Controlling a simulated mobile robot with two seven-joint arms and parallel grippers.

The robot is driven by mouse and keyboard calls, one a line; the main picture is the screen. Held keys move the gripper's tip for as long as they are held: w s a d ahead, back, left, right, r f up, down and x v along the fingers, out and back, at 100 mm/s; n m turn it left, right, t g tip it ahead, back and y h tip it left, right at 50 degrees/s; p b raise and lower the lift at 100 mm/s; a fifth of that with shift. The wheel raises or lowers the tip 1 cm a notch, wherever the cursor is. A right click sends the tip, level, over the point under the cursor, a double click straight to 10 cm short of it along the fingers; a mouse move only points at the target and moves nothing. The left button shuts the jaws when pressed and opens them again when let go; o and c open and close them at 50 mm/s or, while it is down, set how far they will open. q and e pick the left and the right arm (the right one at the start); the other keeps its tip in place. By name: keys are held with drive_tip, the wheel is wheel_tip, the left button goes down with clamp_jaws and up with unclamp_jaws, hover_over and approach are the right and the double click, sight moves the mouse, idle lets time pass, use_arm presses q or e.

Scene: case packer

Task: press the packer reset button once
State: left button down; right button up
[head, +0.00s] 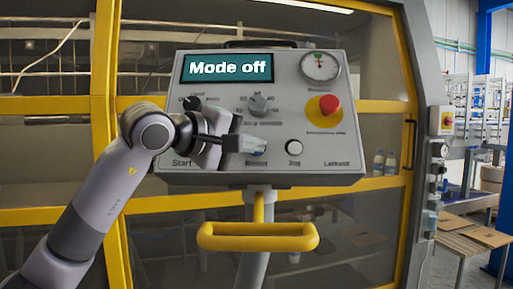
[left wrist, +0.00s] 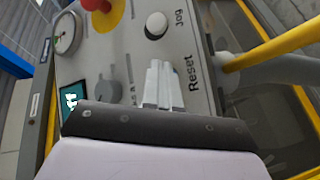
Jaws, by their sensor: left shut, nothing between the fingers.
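The grey control panel (head: 340,150) faces me, and its display (head: 228,67) reads "Mode off". My left gripper (head: 262,145) is shut and empty, with its fingertips over the reset button's place in the lower row. A sliver of blue, apparently the reset button (head: 259,153), shows just under the fingertips; the rest is hidden. In the left wrist view the shut fingers (left wrist: 161,68) point at the panel beside the "Reset" label and cover the button. I cannot tell whether they touch it. My right gripper is not in view.
The white jog button (head: 294,147) is just right of the fingertips. A red emergency stop (head: 330,104) on yellow, a mode knob (head: 257,104) and a gauge (head: 320,66) sit above. A yellow handle (head: 258,237) juts out below the panel.

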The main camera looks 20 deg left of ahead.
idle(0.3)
use_arm(q)
drive_tip(key=shift+s+d+r, duration=0.15)
drive_tip(key=shift+s+r, duration=0.2)
drive_tip(key=shift+s, duration=0.3)
drive_tip(key=s, duration=0.1)
drive_tip(key=s+r, duration=0.1)
drive_tip(key=s+d+r, duration=0.1)
drive_tip(key=s, duration=0.1)
drive_tip(key=shift+s+d+r, duration=0.1)
drive_tip(key=shift+r, duration=0.15)
idle(0.7)
